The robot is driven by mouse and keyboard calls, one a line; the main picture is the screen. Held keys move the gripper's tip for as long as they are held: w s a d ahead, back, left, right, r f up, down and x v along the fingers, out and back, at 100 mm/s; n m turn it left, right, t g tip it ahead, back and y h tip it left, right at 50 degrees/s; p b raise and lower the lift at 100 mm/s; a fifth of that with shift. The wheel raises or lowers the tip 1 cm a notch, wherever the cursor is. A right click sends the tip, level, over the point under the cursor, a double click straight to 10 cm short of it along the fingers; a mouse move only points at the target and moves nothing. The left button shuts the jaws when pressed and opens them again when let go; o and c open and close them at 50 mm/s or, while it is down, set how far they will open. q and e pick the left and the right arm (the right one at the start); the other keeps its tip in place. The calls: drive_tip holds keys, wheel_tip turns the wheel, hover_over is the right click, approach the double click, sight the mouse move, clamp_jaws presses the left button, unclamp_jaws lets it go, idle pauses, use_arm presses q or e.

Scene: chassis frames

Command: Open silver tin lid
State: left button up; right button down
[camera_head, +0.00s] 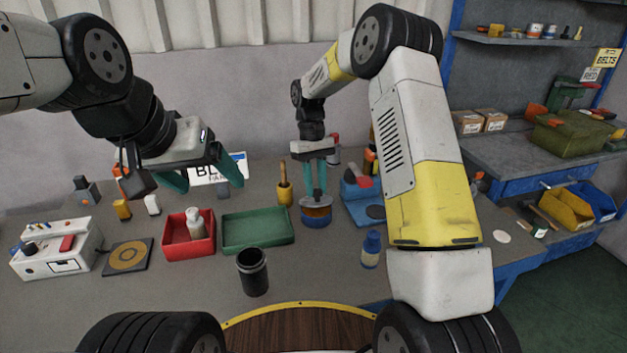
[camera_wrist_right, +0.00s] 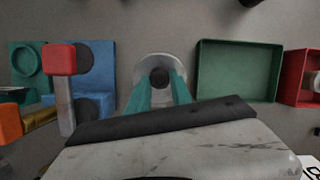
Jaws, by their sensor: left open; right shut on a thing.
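The silver tin (camera_head: 316,221) stands on the workbench right of the green tray; in the head view it is small, with an orange-brown band and a dark bluish lower part. In the right wrist view its round silver top (camera_wrist_right: 153,61) shows, with a dark knob (camera_wrist_right: 159,77) at its middle. My right gripper (camera_head: 316,196) points straight down over the tin, its teal fingers shut on the lid's knob. The fingers also show in the wrist view (camera_wrist_right: 159,88), partly covering the lid. My left gripper (camera_head: 212,183) is open and empty, above the bench at the left.
A green tray (camera_head: 258,244) and a red bin (camera_head: 176,248) with a bottle lie left of the tin. A blue fixture (camera_head: 361,208) stands close on its right. A black cup (camera_head: 252,276) and a blue bottle (camera_head: 371,250) stand nearer the front.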

drive_tip(key=shift+w+a+r+g+h, duration=0.15)
drive_tip(key=shift+w+r+g, duration=0.1)
drive_tip(key=shift+w+g, duration=0.4)
drive_tip(key=shift+w+a+r+g+h, duration=0.2)
drive_tip(key=shift+w+g, duration=0.25)
drive_tip(key=shift+g, duration=0.4)
drive_tip(key=shift+d+r, duration=0.1)
drive_tip(key=shift+d, duration=0.05)
drive_tip(key=c, duration=1.1)
unclamp_jaws()
drive_tip(key=shift+c, duration=0.2)
drive_tip(key=shift+r, duration=0.35)
drive_tip(key=s+a+r, duration=0.1)
drive_tip(key=s+r, duration=0.3)
drive_tip(key=s, duration=1.2)
drive_tip(key=shift+a, duration=0.15)
drive_tip(key=shift+r, duration=0.1)
